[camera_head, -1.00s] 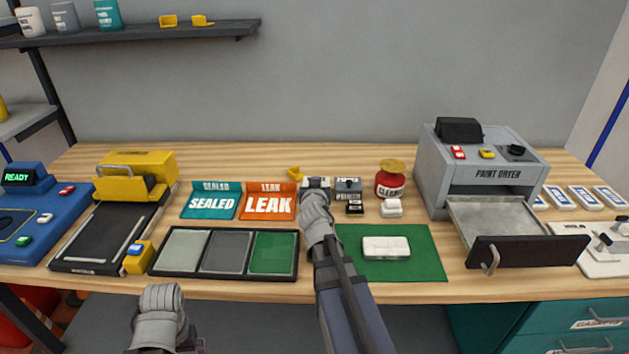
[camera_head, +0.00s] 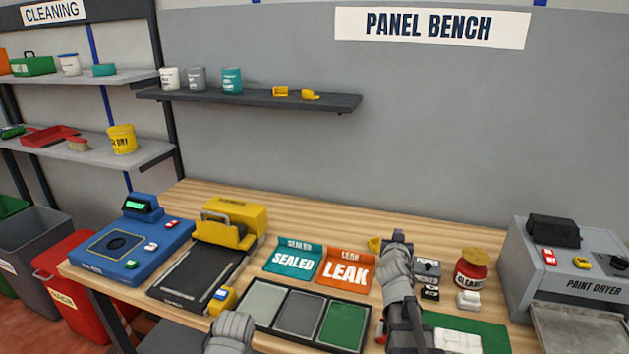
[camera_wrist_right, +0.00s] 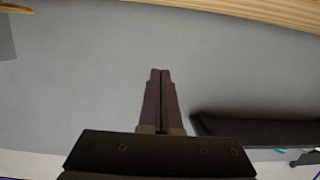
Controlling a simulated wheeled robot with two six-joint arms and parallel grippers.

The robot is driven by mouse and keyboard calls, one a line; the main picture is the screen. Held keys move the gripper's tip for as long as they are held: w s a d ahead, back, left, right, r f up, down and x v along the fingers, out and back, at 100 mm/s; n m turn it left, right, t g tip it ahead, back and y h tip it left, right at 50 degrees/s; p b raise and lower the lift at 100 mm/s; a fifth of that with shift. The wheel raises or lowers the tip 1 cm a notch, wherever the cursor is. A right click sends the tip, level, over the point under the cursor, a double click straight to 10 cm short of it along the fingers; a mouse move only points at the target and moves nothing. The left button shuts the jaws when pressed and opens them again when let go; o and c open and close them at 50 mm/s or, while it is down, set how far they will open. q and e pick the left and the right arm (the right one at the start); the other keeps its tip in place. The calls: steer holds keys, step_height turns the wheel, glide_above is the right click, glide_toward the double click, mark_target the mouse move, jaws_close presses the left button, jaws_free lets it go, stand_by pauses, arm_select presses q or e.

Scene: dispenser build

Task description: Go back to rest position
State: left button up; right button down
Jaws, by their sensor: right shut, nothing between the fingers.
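The panel bench holds a blue machine (camera_head: 132,240), a yellow-topped conveyor (camera_head: 235,222), a three-part tray (camera_head: 262,332), a red cleaner jar (camera_head: 471,268), a paint dryer (camera_head: 575,265) and a white case (camera_head: 458,343). A dark wall shelf (camera_head: 250,100) hangs above.

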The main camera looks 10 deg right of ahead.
steer(key=s+a+f+n+g+y+p, duration=0.1)
steer(key=s+a+f+g, duration=0.1)
steer(key=a, duration=0.4)
steer(key=s+a+f+n+g+y+p, duration=0.1)
steer(key=s+a+f+g, duration=0.1)
steer(key=a, duration=0.4)
steer(key=s+a+f+g+y+p, duration=0.1)
steer(key=s+a+f+g+p, duration=0.1)
steer(key=a, duration=0.3)
steer(key=shift+s+a+f+n, duration=0.2)
steer(key=shift+a+f+n, duration=0.2)
steer(key=shift+f, duration=0.1)
steer(key=s+a+n+g, duration=0.1)
steer(key=s+a, duration=0.1)
steer(key=a, duration=0.1)
steer(key=s+a+f+n+g+y+p, duration=0.1)
steer(key=s+a, duration=0.1)
steer(key=a, duration=0.1)
steer(key=s+a+f+g+y, duration=0.1)
steer(key=s+a, duration=0.2)
steer(key=shift+s+f+n+p, duration=0.1)
steer(key=shift+f+n+p, duration=0.15)
steer(key=shift+n+p, duration=0.15)
steer(key=s+a+n+g+y+p, duration=0.1)
steer(key=s+a+n+g, duration=0.3)
steer(key=s+a, duration=0.5)
steer(key=s, duration=0.2)
steer(key=shift+s+f+g+y, duration=0.2)
steer(key=shift+s+g+y, duration=0.1)
steer(key=shift+g, duration=0.1)
